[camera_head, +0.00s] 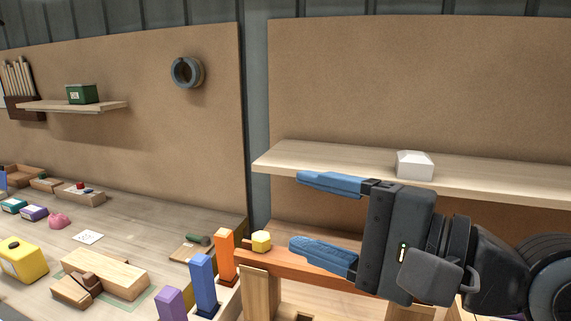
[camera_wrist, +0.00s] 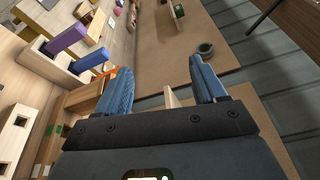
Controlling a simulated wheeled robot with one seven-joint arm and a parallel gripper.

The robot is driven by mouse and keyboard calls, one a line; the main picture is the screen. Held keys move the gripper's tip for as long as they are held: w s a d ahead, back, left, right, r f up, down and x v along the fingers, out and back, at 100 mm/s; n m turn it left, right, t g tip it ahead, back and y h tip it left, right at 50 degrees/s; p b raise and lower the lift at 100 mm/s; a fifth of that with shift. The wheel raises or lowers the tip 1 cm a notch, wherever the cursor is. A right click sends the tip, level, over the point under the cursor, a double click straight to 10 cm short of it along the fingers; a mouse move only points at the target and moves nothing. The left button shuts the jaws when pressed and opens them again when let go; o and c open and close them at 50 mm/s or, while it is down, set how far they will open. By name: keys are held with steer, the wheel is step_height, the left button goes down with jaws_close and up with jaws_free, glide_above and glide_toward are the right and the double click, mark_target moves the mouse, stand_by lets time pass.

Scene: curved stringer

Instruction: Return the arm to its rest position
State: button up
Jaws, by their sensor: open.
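My gripper (camera_head: 312,216) is at the right of the head view, with its two blue fingers spread apart and pointing left. Nothing is between the fingers. It is in front of the right-hand wooden shelf (camera_head: 290,161) and above an orange-brown beam (camera_head: 310,268). In the wrist view the two blue fingers (camera_wrist: 158,85) are also wide apart and empty. My dark arm runs off to the right edge of the head view. Its rest position is not marked in the frames.
A white block (camera_head: 415,165) sits on the right shelf. The workbench (camera_head: 130,215) at left holds several items. A dark ring (camera_head: 187,72) hangs on the wall panel.

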steer(key=s+d+f+m+t+h, duration=0.1)
steer(key=s+d+f+t+h, duration=0.2)
steer(key=s+d+f+h, duration=0.5)
steer(key=s+d+f+m+t+h, duration=0.1)
steer(key=s+f+m+t+h, duration=0.2)
steer(key=f, duration=0.9)
steer(key=s+d+f+n+h, duration=0.1)
steer(key=s+d+n, duration=0.2)
steer(key=s, duration=0.4)
steer(key=s+d+f+n+h, duration=0.1)
steer(key=s+d+f+n, duration=0.1)
steer(key=s+n, duration=0.4)
steer(key=s+d+f+n+g+h, duration=0.1)
steer(key=s+d+n, duration=0.3)
steer(key=s, duration=0.5)
steer(key=shift+f+n+b, duration=0.25)
steer(key=shift+n+b, duration=0.05)
steer(key=shift+b, duration=0.15)
